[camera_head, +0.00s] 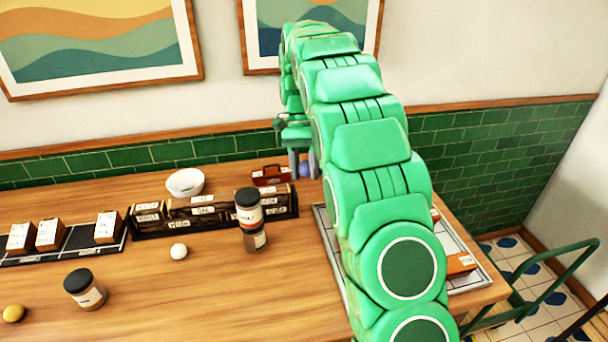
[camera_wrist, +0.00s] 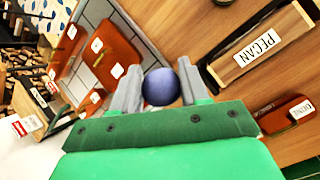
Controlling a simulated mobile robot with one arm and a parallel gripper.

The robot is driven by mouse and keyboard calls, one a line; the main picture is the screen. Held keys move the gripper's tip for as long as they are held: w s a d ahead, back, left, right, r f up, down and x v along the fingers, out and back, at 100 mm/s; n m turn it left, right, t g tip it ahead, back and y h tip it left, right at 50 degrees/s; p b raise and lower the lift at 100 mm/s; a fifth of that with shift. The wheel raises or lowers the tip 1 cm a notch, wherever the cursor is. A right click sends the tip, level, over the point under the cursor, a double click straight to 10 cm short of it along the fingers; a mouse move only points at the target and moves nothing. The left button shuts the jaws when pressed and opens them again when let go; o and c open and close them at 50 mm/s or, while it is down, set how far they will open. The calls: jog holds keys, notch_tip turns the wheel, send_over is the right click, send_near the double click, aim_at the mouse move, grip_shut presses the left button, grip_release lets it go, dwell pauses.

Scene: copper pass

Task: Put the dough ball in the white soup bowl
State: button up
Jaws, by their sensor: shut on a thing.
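A white soup bowl (camera_head: 185,183) stands upright at the back of the wooden table, behind the dark labelled rack. A small pale ball (camera_head: 179,251), which looks like the dough ball, lies on the table in front of the rack. My gripper (camera_head: 303,168) is above the back of the table, right of the bowl. It is shut on a blue-purple ball (camera_wrist: 160,87), which sits between the two grey fingers in the wrist view. The blue-purple ball also shows, partly hidden, in the head view (camera_head: 305,170). The bowl's inside is only partly visible.
A dark-lidded jar (camera_head: 250,215) stands at the rack (camera_head: 170,226); another jar (camera_head: 85,289) and a yellow ball (camera_head: 13,313) are front left. A red-brown box (camera_head: 271,175) is behind the rack. A tray (camera_head: 470,255) with brown boxes is right. The front middle is clear.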

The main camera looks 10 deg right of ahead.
jog(key=shift+w+r+n+h, duration=0.3)
jog(key=shift+w+r, duration=0.15)
jog(key=shift+w, duration=0.1)
jog(key=shift+w+r+t, duration=0.15)
jog(key=shift+w+t, duration=0.15)
jog(key=shift+w, duration=0.05)
jog(key=shift+w+a+r+n+h, duration=0.15)
jog(key=shift+w+a+n+h, duration=0.1)
jog(key=shift+w+n+h, duration=0.35)
jog(key=shift+w+a+t, duration=0.1)
jog(key=shift+w+t, duration=0.2)
jog(key=shift+w, duration=0.05)
dwell(0.3)
jog(key=shift+w, duration=0.1)
jog(key=shift+w+r+h, duration=0.3)
jog(key=shift+w+r, duration=0.05)
jog(key=shift+w, duration=0.05)
jog(key=shift+w+a+n+t, duration=0.2)
jog(key=shift+n+t, duration=0.1)
jog(key=shift+n, duration=0.1)
